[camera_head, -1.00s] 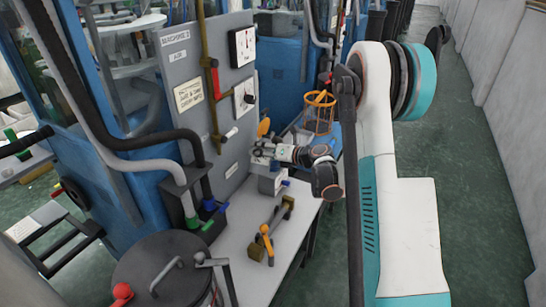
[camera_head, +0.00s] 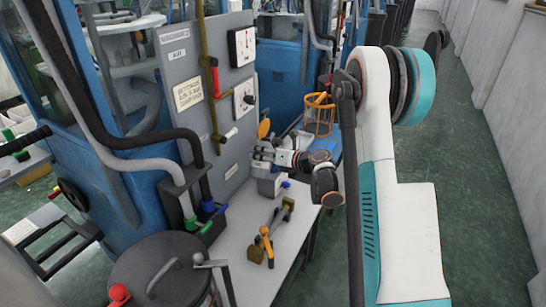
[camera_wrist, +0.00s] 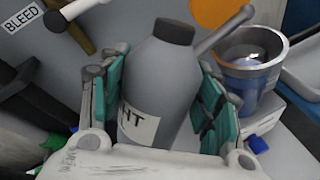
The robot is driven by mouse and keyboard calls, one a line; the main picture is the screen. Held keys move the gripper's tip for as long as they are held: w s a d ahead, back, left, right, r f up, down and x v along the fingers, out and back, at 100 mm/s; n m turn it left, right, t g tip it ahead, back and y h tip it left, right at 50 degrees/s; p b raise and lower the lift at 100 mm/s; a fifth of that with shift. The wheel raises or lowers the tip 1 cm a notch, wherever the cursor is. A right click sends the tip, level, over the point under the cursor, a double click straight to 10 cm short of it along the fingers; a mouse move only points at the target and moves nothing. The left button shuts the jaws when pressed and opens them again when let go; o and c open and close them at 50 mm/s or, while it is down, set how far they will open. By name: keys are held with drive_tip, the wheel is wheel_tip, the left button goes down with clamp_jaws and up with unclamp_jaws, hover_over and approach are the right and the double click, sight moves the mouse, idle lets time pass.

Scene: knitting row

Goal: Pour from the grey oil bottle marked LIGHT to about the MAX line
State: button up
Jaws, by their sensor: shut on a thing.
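The grey bottle (camera_wrist: 158,78) stands between the fingers in the wrist view, with a dark top and a white label (camera_wrist: 137,126) whose visible letters read "HT". My gripper (camera_wrist: 163,88) is shut on it, teal pads on both sides. In the head view my gripper (camera_head: 262,158) is beside the machine's grey panel, above the bench, and the bottle is too small to make out. I cannot make out a MAX line.
A tool with an orange handle (camera_head: 266,240) lies on the grey bench (camera_head: 238,243). A dark lidded drum (camera_head: 150,278) stands at the near left. An orange wire basket (camera_head: 319,113) is beyond my gripper. The panel (camera_head: 215,80) with dials and pipes rises close on the left.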

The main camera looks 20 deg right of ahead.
drive_tip(key=shift+b, duration=0.8)
drive_tip(key=shift+b, duration=0.45)
drive_tip(key=shift+r+b, duration=0.1)
drive_tip(key=shift+b, duration=0.2)
drive_tip(key=shift+s+a+r+n+t, duration=0.3)
drive_tip(key=shift+s+a+n+t, duration=0.2)
drive_tip(key=shift+s+a+n, duration=0.25)
drive_tip(key=shift+s+a+r+n+t, duration=0.6)
drive_tip(key=shift+s+a+n, duration=0.2)
drive_tip(key=shift+n, duration=0.3)
drive_tip(key=shift+s+a+r+n+t, duration=0.65)
drive_tip(key=shift+s+n, duration=0.25)
drive_tip(key=shift+n, duration=0.15)
drive_tip(key=w+a+r+m+t+h, duration=0.1)
drive_tip(key=a+r+m+h, duration=0.3)
drive_tip(key=a+r+h, duration=0.1)
drive_tip(key=shift+w+a+h, duration=0.3)
drive_tip(key=shift+a+h, duration=0.4)
drive_tip(key=shift+a, duration=0.55)
